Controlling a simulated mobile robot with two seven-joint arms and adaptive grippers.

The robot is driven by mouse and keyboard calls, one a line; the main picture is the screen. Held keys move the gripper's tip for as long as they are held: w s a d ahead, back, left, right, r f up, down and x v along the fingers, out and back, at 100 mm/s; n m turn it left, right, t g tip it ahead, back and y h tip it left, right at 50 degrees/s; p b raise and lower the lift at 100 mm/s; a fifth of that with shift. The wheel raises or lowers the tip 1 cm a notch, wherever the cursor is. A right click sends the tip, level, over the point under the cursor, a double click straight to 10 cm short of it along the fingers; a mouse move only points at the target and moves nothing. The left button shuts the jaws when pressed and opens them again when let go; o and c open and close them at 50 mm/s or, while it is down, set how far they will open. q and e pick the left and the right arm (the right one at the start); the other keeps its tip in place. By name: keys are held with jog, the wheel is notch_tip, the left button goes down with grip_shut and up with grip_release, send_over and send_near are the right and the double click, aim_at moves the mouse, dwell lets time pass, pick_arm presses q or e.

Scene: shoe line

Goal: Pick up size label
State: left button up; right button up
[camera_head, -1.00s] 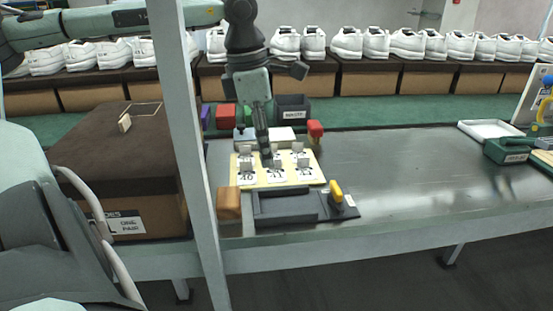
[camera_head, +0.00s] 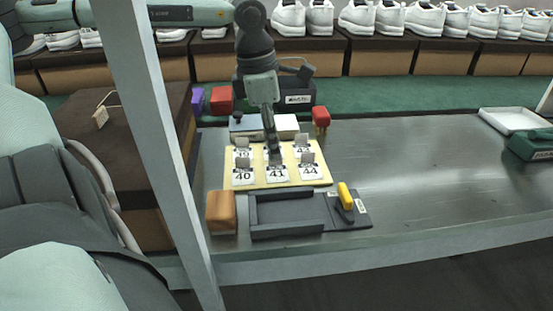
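The size labels stand on a yellow board (camera_head: 318,184) on the metal table. Each is a white card with a number and a grey upright tab. Label 40 (camera_head: 243,177), label 41 (camera_head: 276,174) and label 44 (camera_head: 312,172) are in the front row; label 43 (camera_head: 303,151) is behind at the right. My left gripper (camera_head: 274,156) points down over the middle column, its tips at or just above the 41 label's tab. The arm hides the back middle label. I cannot tell whether the fingers are open or touch the tab. My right gripper is not in view.
A dark tray (camera_head: 290,208) with a yellow-handled tool (camera_head: 345,197) and a brown block (camera_head: 221,211) lie in front of the board. A red item (camera_head: 321,118) stands behind it. A brown shoebox (camera_head: 130,130) is at left. The table's right side is mostly clear.

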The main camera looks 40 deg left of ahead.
aim_at(277, 168)
pick_arm(q)
notch_tip(277, 168, down, 2)
jog(key=shift+w+d+f, duration=0.1)
jog(key=shift+w+f, duration=0.05)
grip_shut()
dwell(0.4)
